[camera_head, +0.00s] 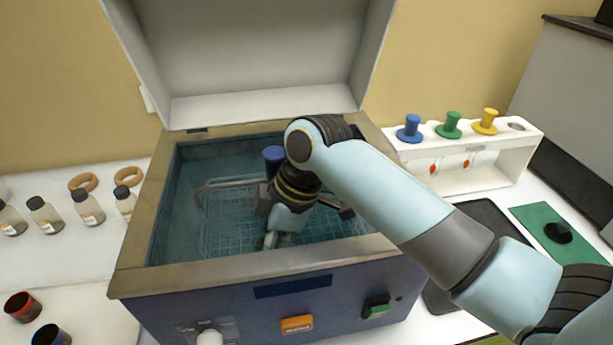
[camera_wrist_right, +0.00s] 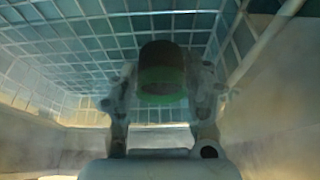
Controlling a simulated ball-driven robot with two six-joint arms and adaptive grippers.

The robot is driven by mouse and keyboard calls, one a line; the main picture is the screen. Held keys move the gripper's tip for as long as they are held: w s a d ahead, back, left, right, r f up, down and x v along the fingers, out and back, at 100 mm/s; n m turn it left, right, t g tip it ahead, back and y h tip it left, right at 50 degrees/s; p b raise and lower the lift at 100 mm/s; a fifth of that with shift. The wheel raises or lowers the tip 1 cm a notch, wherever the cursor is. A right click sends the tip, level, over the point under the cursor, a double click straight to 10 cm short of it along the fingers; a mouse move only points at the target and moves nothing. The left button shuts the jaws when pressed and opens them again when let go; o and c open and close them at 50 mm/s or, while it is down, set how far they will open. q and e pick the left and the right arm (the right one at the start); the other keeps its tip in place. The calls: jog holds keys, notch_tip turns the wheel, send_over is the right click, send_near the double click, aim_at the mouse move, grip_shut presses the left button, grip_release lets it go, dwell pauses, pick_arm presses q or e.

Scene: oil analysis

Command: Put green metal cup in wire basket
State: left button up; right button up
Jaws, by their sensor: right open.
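The green metal cup (camera_wrist_right: 162,88) shows in the right wrist view as a dark cylinder with a green band. It is between the fingers of my right gripper (camera_wrist_right: 163,100), against the wire mesh of the basket (camera_wrist_right: 80,45). The fingers are open, one on each side of it. I cannot tell whether they touch it. In the head view my right gripper (camera_head: 272,238) reaches down inside the open bath, over the wire basket (camera_head: 225,220). The cup is hidden there by the gripper and arm. My left gripper is not in view.
The bath (camera_head: 190,255) has raised metal walls and an open lid (camera_head: 250,50) behind. A blue knob-like object (camera_head: 273,153) stands near the gripper. A white rack (camera_head: 470,175) with blue, green and yellow tops stands right. Bottles (camera_head: 45,215) and cups (camera_head: 22,306) stand left.

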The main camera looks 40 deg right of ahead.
jog(key=b+v, duration=0.1)
jog(key=v, duration=0.4)
jog(key=shift+d+r, duration=0.15)
jog(key=shift+r, duration=0.15)
jog(key=s+d, duration=0.2)
jog(key=d, duration=0.1)
jog(key=s+d+b, duration=0.1)
jog(key=d, duration=0.2)
jog(key=s+d, duration=0.2)
jog(key=d, duration=0.1)
jog(key=shift+s+f+b, duration=0.25)
jog(key=shift+s+b, duration=0.1)
jog(key=shift+s+d+r, duration=0.1)
jog(key=shift+s+d, duration=0.2)
jog(key=shift+d, duration=0.15)
jog(key=shift+w, duration=0.15)
